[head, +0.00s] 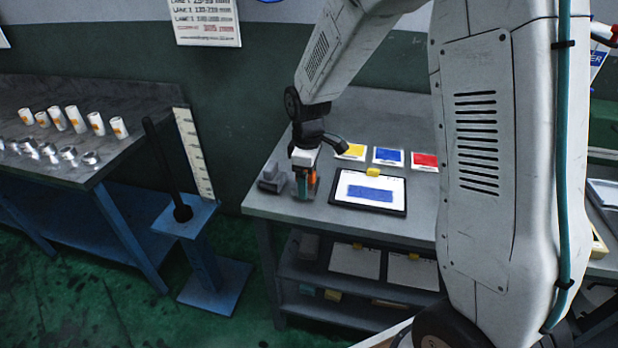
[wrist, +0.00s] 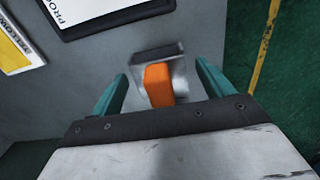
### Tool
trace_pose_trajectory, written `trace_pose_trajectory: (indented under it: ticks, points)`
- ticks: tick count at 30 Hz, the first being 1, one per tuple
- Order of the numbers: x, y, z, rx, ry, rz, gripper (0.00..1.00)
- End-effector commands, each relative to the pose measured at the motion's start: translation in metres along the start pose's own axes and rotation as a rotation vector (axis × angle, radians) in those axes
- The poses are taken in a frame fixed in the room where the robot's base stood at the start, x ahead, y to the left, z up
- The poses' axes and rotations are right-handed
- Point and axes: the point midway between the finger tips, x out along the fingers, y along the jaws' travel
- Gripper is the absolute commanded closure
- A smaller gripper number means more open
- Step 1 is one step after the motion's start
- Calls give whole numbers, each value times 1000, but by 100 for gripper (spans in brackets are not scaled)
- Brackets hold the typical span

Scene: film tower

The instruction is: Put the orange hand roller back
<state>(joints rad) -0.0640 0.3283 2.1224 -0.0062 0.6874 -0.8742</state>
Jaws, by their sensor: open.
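The orange hand roller (wrist: 158,84) shows in the wrist view between my gripper's two teal fingers, with a gap on each side. A grey metallic piece (wrist: 178,70) surrounds its far end; I cannot tell whether this is the roller's head or a holder. My gripper (wrist: 162,73) is open around the orange handle. In the head view my gripper (head: 305,185) is low at the left end of the grey bench (head: 300,212), with a bit of orange (head: 312,180) showing beside the fingers. The roller's underside is hidden.
A grey block (head: 270,179) stands just left of my gripper. A framed board with a blue patch (head: 370,207) lies to its right, with yellow, blue and red cards (head: 388,156) behind. The bench's left edge is close. A blue stand with a black lever (head: 183,212) stands beyond it.

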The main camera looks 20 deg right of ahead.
Motion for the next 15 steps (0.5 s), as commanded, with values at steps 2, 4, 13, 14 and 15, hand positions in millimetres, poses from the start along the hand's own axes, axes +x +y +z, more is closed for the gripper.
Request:
trace_pose_trajectory:
  ticks: [2,4,13,14,15]
  points:
    - [-11,1,-1,0,2,2,21]
    - [-24,1,-1,0,4,4,21]
    - [-88,1,0,1,3,4,21]
    - [-92,1,0,1,2,3,21]
    - [-99,1,0,1,3,3,21]
